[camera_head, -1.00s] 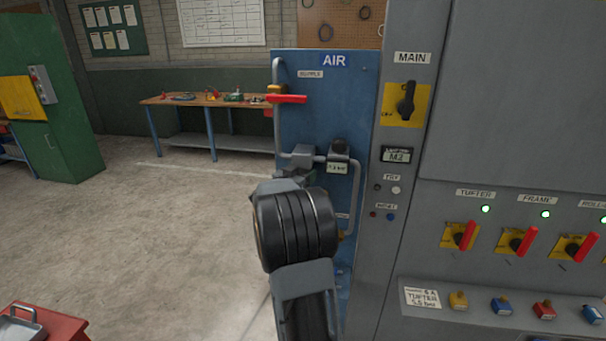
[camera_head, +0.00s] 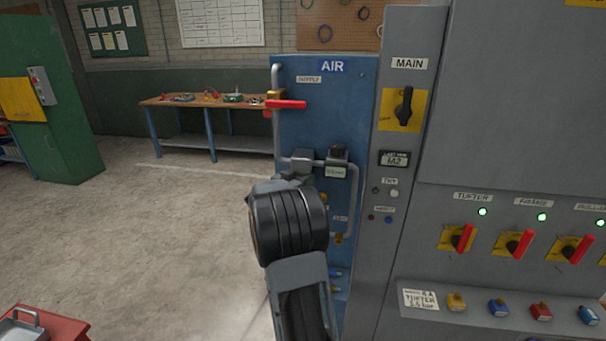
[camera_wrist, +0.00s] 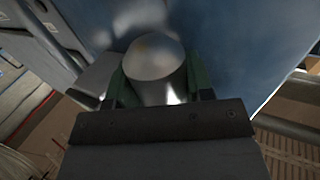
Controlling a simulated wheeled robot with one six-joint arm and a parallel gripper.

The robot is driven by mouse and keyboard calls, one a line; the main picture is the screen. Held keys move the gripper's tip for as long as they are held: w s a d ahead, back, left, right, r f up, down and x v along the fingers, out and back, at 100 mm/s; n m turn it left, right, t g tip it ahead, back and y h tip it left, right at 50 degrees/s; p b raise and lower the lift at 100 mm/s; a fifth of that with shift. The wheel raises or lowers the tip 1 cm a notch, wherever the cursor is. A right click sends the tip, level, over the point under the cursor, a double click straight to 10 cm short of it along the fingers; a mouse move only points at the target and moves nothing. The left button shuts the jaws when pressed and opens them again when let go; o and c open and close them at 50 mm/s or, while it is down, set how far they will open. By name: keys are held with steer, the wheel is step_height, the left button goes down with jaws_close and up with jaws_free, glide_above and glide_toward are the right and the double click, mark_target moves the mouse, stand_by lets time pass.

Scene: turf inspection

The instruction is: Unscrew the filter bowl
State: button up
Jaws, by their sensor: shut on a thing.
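The filter bowl (camera_wrist: 154,58) is a rounded, shiny grey cup in the wrist view. It sits between the two green fingers of my gripper (camera_wrist: 158,85), which are shut on its sides. In the head view my arm covers the bowl and most of my gripper. The blue AIR panel (camera_head: 340,105) carries grey pipework, with a dark-knobbed unit (camera_head: 337,158) just above and right of my wrist. Whether the bowl is still threaded in its head cannot be told.
A red-handled supply valve (camera_head: 286,104) sticks out at the panel's upper left. A grey cabinet with a MAIN switch (camera_head: 404,106) and red-handled switches (camera_head: 462,238) stands close on the right. The floor (camera_head: 150,230) on the left is open. A red stand (camera_head: 50,328) is at lower left.

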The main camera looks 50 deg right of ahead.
steer(key=shift+w+r+m+g+p, duration=0.1)
steer(key=shift+r+m+g+p, duration=0.05)
steer(key=shift+m+g+p, duration=0.75)
steer(key=shift+w+r+m+g+p, duration=0.1)
steer(key=shift+m+g+p, duration=0.3)
steer(key=shift+g+p, duration=0.55)
steer(key=shift+s+f+m+g+y+p, duration=0.15)
steer(key=shift+m+g+y+p, duration=0.15)
steer(key=shift+m+g, duration=0.7)
steer(key=shift+n+g, duration=0.25)
steer(key=shift+n, duration=0.05)
steer(key=shift+g, duration=0.3)
steer(key=shift+m+g+y+p, duration=0.5)
steer(key=shift+m+g+p, duration=0.45)
steer(key=shift+g, duration=0.15)
steer(key=m+g+y+p, duration=0.1)
steer(key=m+g+y, duration=0.1)
steer(key=m+g, duration=0.1)
steer(key=shift+g+y, duration=0.4)
steer(key=shift+g, duration=0.3)
